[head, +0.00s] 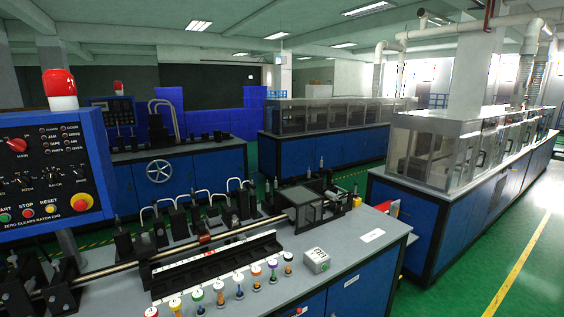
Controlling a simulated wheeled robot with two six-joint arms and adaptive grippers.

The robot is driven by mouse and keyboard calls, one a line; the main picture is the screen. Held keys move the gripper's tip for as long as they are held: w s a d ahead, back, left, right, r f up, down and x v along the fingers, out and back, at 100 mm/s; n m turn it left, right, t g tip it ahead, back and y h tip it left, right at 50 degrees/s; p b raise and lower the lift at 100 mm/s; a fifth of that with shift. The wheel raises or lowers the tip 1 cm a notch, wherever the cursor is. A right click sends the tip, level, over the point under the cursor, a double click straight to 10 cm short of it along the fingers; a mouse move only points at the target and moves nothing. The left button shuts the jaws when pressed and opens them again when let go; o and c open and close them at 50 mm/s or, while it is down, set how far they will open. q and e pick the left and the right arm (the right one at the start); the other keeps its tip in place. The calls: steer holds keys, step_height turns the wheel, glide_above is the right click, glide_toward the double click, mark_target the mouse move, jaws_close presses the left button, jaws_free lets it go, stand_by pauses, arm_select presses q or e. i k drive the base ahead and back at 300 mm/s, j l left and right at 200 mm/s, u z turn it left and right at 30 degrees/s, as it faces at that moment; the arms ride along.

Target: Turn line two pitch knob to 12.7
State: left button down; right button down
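A blue control panel (45,175) stands close at the left edge, cut off by the frame. It carries a large red knob (17,146) and, lower down, smaller knobs with white marks. The scale numbers and pointer settings are too small to read. A second, farther panel (112,112) stands behind; its knobs cannot be made out. I cannot tell which panel belongs to line two. Neither of my grippers is in view.
A grey-topped bench (335,240) with a long rod, black fixtures and several coloured-top pegs fills the foreground. A small grey box (317,260) sits on it. Glass-covered blue cabinets (460,150) stand at right. Green floor (470,265) is clear between them.

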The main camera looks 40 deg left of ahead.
mark_target(25, 182)
steer(key=u, duration=2.7)
